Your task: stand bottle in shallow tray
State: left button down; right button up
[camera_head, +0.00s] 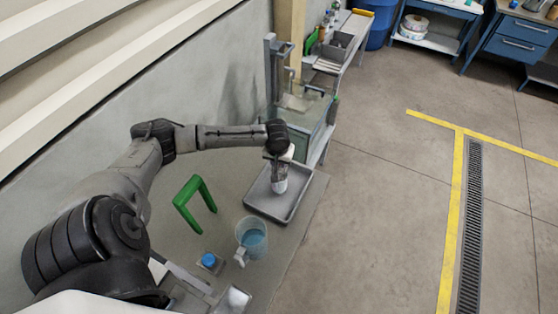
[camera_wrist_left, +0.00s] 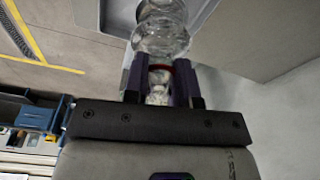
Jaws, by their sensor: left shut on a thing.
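My left gripper (camera_head: 279,161) reaches over the grey shallow tray (camera_head: 262,205), which lies near the table's right edge. It is shut on a clear bottle (camera_head: 279,181), which hangs below it within the tray's outline. In the left wrist view, the fingers (camera_wrist_left: 160,88) close around the bottle's narrow part near a red ring, and the clear ribbed body (camera_wrist_left: 160,32) extends away from them. The bottle looks roughly upright. I cannot tell whether its base touches the tray floor. My right gripper is not in view.
A green bracket-shaped handle (camera_head: 194,192) stands left of the tray. A jug of blue liquid (camera_head: 253,239) and a small blue-capped item (camera_head: 209,261) are in front. A glass-sided box (camera_head: 312,120) and post (camera_head: 271,75) stand behind the tray.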

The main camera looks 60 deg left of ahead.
pick_arm(q)
jog(key=shift+f, duration=0.15)
jog(key=c, duration=0.9)
grip_release()
jog(key=r, duration=0.8)
jog(key=s+d+r, duration=0.1)
jog(key=r, duration=0.3)
jog(key=shift+s+d, duration=0.1)
